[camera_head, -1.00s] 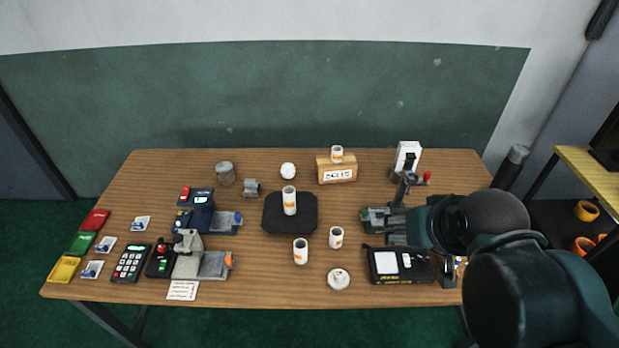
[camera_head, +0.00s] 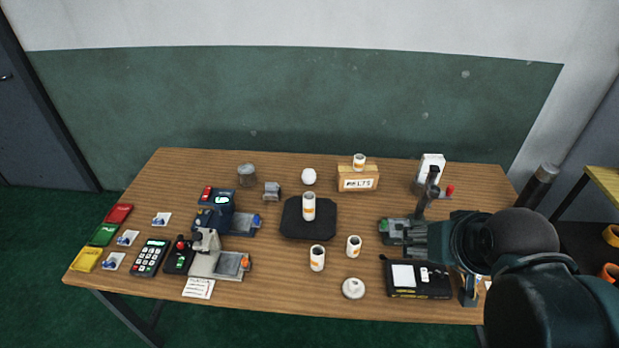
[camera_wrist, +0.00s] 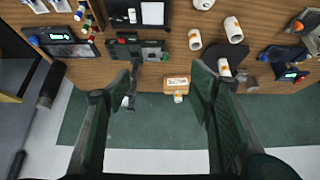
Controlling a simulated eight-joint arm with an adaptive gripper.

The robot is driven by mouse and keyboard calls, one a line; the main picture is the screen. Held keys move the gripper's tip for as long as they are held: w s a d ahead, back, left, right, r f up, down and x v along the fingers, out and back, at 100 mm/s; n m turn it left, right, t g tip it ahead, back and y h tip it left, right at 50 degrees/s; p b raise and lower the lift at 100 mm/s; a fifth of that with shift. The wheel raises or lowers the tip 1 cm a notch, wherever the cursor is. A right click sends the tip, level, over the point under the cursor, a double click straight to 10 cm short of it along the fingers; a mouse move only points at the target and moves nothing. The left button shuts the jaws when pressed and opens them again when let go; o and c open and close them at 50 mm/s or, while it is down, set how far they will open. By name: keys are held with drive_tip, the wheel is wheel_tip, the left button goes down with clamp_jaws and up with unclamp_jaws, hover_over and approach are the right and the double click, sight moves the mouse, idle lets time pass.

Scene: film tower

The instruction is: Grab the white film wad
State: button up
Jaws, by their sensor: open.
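The white film wad (camera_head: 309,176) is a small round white ball on the table, behind the black pad (camera_head: 290,231) and left of the MELTS box (camera_head: 358,178). My gripper (camera_head: 428,240) is over the right part of the table, to the right of the wad and well apart from it. In the wrist view my gripper (camera_wrist: 165,72) has its two fingers spread with nothing between them. I cannot make out the wad in the wrist view; the right finger may cover it.
A white roll (camera_head: 309,207) stands on the black pad, and two more stand in front. Another roll (camera_head: 359,161) sits on the MELTS box. A grey cylinder (camera_head: 246,175) and a small grey holder (camera_head: 272,191) lie left of the wad. Devices crowd the table's left side.

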drive_tip(key=shift+w+r, duration=0.1)
drive_tip(key=w+a+r+n+g, duration=0.1)
drive_tip(key=w+a+r+n, duration=0.15)
drive_tip(key=w, duration=0.45)
drive_tip(key=w+a+r+n+g, duration=0.1)
drive_tip(key=w+a+r, duration=0.15)
drive_tip(key=w, duration=0.45)
drive_tip(key=n+g+p, duration=0.2)
drive_tip(key=n+g, duration=0.3)
drive_tip(key=n, duration=0.7)
hover_over(310, 170)
drive_tip(key=f, duration=2.7)
drive_tip(key=shift+s+d+f, duration=0.1)
drive_tip(key=shift+s+d, duration=0.05)
drive_tip(key=shift+d, duration=0.05)
drive_tip(key=shift+a+f, duration=0.25)
drive_tip(key=shift+f, duration=0.2)
drive_tip(key=shift+f, duration=0.1)
